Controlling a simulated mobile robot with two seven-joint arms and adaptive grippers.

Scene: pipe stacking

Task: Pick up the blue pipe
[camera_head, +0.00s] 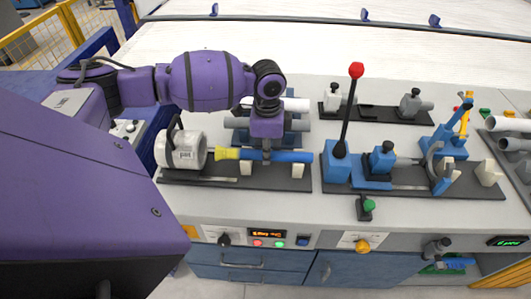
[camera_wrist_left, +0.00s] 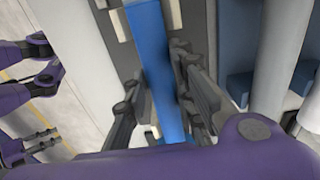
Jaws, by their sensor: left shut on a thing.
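The blue pipe (camera_head: 289,156) lies level across two white supports on a dark base plate, with a yellow end piece (camera_head: 227,154) at its left. My left gripper (camera_head: 266,154) comes down over the pipe near its middle, shut on it. In the left wrist view the blue pipe (camera_wrist_left: 152,48) runs between the two dark fingers (camera_wrist_left: 163,95), which are on either side of it. Whether the pipe is lifted off its supports cannot be told. My right gripper is not clearly visible in the head view.
A white cylindrical unit (camera_head: 181,150) stands left of the pipe. Behind it are grey pipes (camera_head: 237,123) in a holder. To the right stands a blue fixture with a tall red-knobbed lever (camera_head: 356,72). More grey pipes (camera_head: 508,124) lie at the far right.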

